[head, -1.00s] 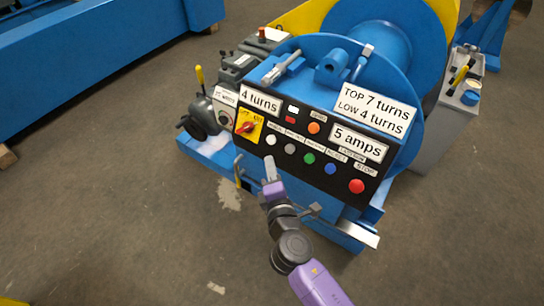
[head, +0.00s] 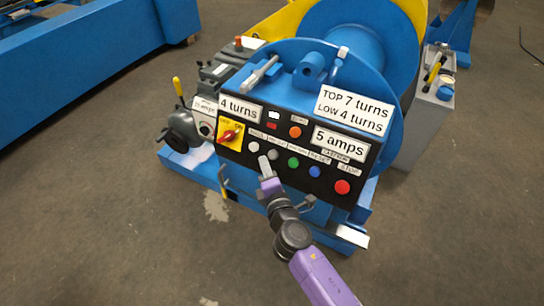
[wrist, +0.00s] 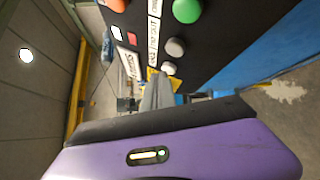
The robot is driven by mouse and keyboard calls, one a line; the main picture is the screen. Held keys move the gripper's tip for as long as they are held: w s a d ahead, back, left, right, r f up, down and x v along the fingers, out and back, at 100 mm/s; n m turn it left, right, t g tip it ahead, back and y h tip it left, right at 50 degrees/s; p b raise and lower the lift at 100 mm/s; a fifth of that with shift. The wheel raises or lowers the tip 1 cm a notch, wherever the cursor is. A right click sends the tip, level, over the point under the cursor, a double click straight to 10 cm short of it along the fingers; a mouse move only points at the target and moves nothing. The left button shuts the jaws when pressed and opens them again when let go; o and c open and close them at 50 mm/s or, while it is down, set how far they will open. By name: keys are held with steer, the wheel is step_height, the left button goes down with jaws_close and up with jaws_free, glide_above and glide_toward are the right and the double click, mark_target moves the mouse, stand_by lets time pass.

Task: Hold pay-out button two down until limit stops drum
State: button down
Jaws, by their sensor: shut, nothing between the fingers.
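The black control panel (head: 318,187) on the blue winch carries a row of buttons: white (head: 253,147), grey (head: 272,154), green (head: 293,162), blue (head: 315,171) and red (head: 342,187). Small labels above the row are hard to read. My gripper (head: 264,164) is shut and empty, its tip just below the white and grey buttons. In the wrist view, the fingertips (wrist: 155,88) point toward the grey button (wrist: 175,47) and white button (wrist: 168,68). I see no clear contact. The blue drum (head: 345,40) is behind the panel.
A red-on-yellow rotary switch (head: 229,134) is left of the buttons, an orange button (head: 295,132) above them. A yellow-handled lever (head: 177,87) stands left. A grey box (head: 430,115) stands right. The floor in front is clear.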

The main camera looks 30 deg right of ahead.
mark_target(273, 155)
steer(key=shift+w+d+f, duration=0.55)
steer(key=shift+w+d, duration=0.1)
steer(key=shift+d, duration=0.25)
steer(key=shift+b, duration=0.3)
stand_by(1.2)
steer(key=shift+w+d+f, duration=0.2)
steer(key=shift+w+d, duration=0.05)
steer(key=shift+d, duration=0.05)
steer(key=shift+w+d+f, duration=0.2)
steer(key=shift+w+d, duration=0.05)
steer(key=shift+d, duration=0.15)
stand_by(4.9)
